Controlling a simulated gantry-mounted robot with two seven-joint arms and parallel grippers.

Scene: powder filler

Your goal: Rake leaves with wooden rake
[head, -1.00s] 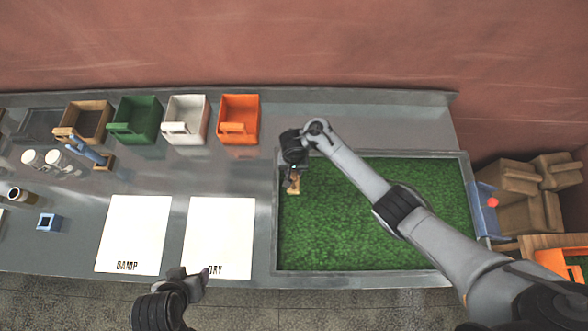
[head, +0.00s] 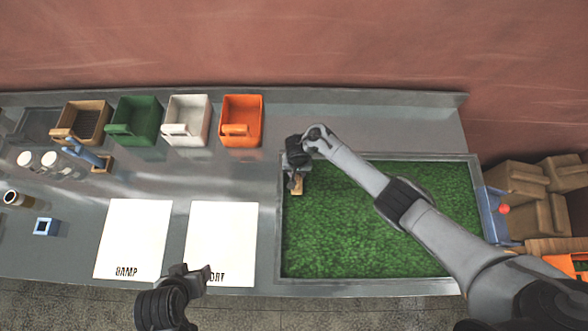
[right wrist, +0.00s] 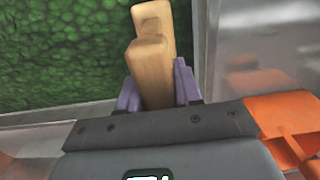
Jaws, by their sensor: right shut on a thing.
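A tray of green leaf-like material (head: 380,240) with a grey rim lies on the right of the metal counter. My right gripper (head: 295,180) is over the tray's upper left corner. It is shut on a light wooden piece, probably the wooden rake (head: 298,187). In the right wrist view the wooden rake (right wrist: 152,70) stands between the purple finger pads (right wrist: 157,92), with the green surface beside it; its far end is partly hidden. My left gripper (head: 208,273) is over the lower edge of the "DRY" sheet (head: 222,235); whether its jaws are open is unclear.
Brown, green, white and orange bins (head: 240,118) line the back of the counter. A "DAMP" sheet (head: 133,235) lies left of the other sheet. A blue tool stand (head: 90,155), white cups and a blue block (head: 46,226) are at left. Cardboard boxes (head: 545,190) stand beyond the tray's right side.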

